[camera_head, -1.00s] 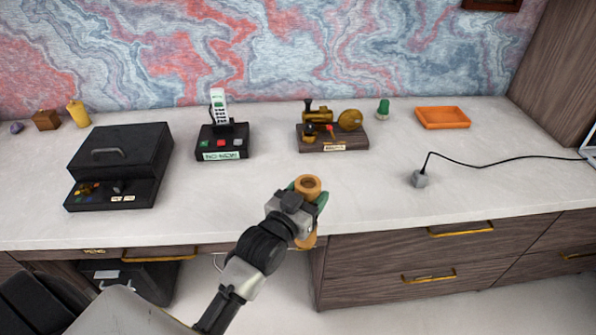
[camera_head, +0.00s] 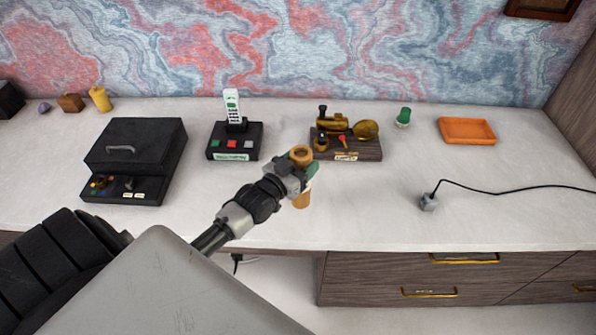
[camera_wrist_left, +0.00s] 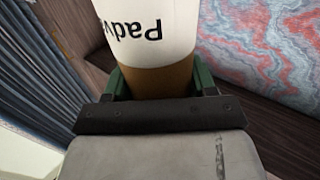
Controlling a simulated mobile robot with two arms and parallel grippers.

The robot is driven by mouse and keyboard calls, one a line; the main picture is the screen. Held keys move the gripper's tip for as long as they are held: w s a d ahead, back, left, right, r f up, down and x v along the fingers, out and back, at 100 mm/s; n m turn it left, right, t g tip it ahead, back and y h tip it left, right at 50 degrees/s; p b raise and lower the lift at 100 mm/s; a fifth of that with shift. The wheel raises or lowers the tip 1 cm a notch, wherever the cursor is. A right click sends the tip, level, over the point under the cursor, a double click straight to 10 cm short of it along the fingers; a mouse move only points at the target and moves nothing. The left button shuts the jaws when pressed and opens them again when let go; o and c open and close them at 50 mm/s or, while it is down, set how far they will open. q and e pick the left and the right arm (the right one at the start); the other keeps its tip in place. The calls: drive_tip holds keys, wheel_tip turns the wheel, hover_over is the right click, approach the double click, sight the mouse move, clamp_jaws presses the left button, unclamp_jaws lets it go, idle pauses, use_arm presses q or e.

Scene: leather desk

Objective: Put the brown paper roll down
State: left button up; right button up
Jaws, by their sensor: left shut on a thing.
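The brown paper roll (camera_head: 302,199) is held upright by my left gripper (camera_head: 303,174) above the front part of the white desk top (camera_head: 370,210). Its round open top shows above the fingers and its lower end below them. I cannot tell whether its lower end touches the desk. In the left wrist view the roll (camera_wrist_left: 158,82) stands between the green fingers, with a white part and dark lettering above a brown part. My right gripper is out of view.
A telegraph-like device on a wooden base (camera_head: 350,150) stands just behind the roll. A phone on a black base (camera_head: 235,140) and a black box (camera_head: 135,160) stand left. A green item (camera_head: 403,117), an orange tray (camera_head: 467,130) and a plug (camera_head: 428,202) are right. Desk between roll and plug is clear.

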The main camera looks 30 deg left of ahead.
use_arm(q)
drive_tip(key=shift+a+f, duration=0.4)
drive_tip(key=shift+a, duration=0.3)
wheel_tip(320, 180, down, 4)
drive_tip(key=shift+f, duration=0.1)
drive_tip(key=o, duration=1.3)
